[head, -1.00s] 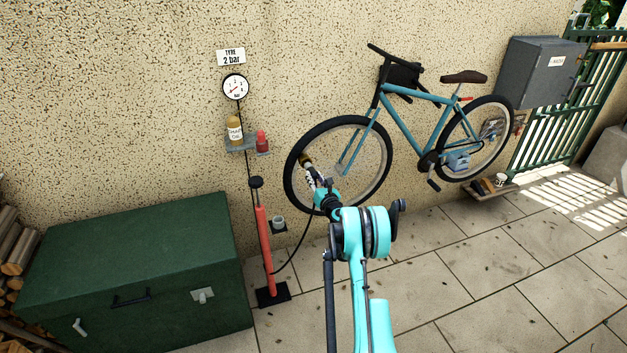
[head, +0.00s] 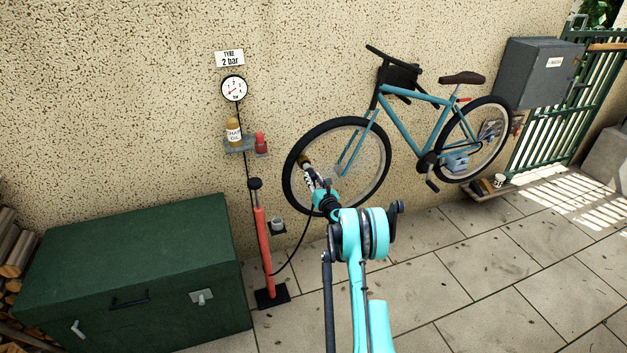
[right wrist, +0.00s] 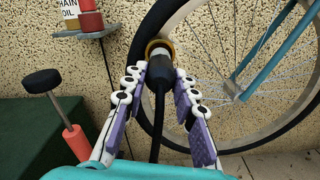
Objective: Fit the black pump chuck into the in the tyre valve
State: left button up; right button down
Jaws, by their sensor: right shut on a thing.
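My right gripper (head: 309,172) reaches the front wheel of the blue bicycle (head: 411,116), at the left side of its tyre (head: 290,182). In the right wrist view its two fingers (right wrist: 160,75) are shut on the black pump chuck (right wrist: 158,77), which has its black hose running down between them. A brass-coloured ring (right wrist: 160,46) with a pale inside sits at the chuck's far end, against the tyre. The chuck's tip meets or overlaps this ring in the picture; I cannot tell how deep it sits. The valve itself is not clearly visible. My left gripper is not in view.
A red floor pump (head: 263,240) stands left of the wheel, its hose trailing right. A gauge (head: 234,88) and a small shelf (head: 238,147) with bottles are on the wall. A green chest (head: 130,270) fills the lower left. Paving at right is mostly clear.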

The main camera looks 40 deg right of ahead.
aim_at(310, 172)
jog(key=shift+x, duration=2)
jog(key=c, duration=1.1)
grip_release()
jog(key=v, duration=1.2)
